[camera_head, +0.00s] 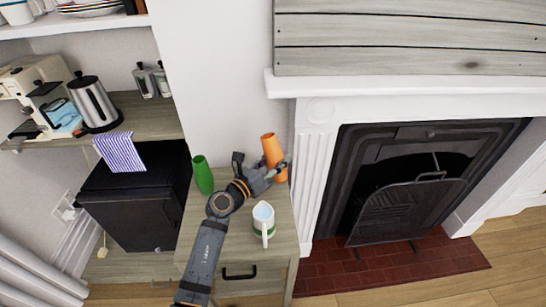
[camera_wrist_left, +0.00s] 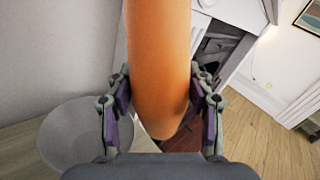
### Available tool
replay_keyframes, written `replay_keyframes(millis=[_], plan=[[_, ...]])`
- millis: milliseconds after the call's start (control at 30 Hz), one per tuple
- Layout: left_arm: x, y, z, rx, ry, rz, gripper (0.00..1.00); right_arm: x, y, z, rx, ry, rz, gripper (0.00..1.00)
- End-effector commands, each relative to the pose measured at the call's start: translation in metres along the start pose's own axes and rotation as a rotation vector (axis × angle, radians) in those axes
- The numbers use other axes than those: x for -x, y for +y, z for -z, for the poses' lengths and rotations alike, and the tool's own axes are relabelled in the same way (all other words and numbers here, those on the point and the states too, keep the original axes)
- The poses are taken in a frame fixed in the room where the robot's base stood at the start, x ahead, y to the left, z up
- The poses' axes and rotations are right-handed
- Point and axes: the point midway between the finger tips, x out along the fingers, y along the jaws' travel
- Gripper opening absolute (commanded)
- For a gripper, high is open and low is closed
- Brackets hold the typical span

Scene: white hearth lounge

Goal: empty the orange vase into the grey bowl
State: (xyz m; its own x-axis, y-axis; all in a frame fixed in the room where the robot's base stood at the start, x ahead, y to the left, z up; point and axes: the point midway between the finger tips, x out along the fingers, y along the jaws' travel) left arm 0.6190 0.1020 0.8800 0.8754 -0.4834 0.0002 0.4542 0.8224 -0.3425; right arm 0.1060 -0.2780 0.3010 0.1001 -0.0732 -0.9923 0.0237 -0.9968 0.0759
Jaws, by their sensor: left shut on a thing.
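The orange vase (camera_head: 272,150) is at the back right of the small wooden cabinet top. My left gripper (camera_head: 268,172) is shut around it. In the left wrist view the vase (camera_wrist_left: 158,60) stands between both fingers, and a fingertip touches each side. It looks slightly tilted in the head view; its contents and whether its base touches the top cannot be seen. The grey bowl (camera_wrist_left: 68,140) shows as a pale round shape at the lower left of the left wrist view. In the head view I cannot make it out clearly near my gripper. My right gripper is not in view.
A green vase (camera_head: 203,175) stands left of my gripper on the cabinet top (camera_head: 228,256). A white jug with a green band (camera_head: 263,224) stands in front of it, close to my arm. A fireplace (camera_head: 415,180) is to the right; shelves with a kettle (camera_head: 95,103) are left.

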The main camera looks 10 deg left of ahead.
Motion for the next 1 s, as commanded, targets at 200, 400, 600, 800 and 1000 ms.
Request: replay_keyframes(millis=[200,400,600,800,1000], plan=[[0.0,-0.007,0.002,0.11,-0.002,0.0,0.1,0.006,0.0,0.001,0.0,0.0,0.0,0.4],[0.0,-0.013,0.006,0.218,-0.002,0.001,0.1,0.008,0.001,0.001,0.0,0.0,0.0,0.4],[0.0,-0.019,0.007,0.323,-0.003,0.001,0.1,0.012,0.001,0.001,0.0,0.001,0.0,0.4],[0.0,-0.025,0.003,0.397,-0.002,0.001,0.1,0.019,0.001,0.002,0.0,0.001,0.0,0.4],[0.0,-0.029,0.005,0.491,-0.003,0.001,0.1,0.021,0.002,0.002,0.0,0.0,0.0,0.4]])
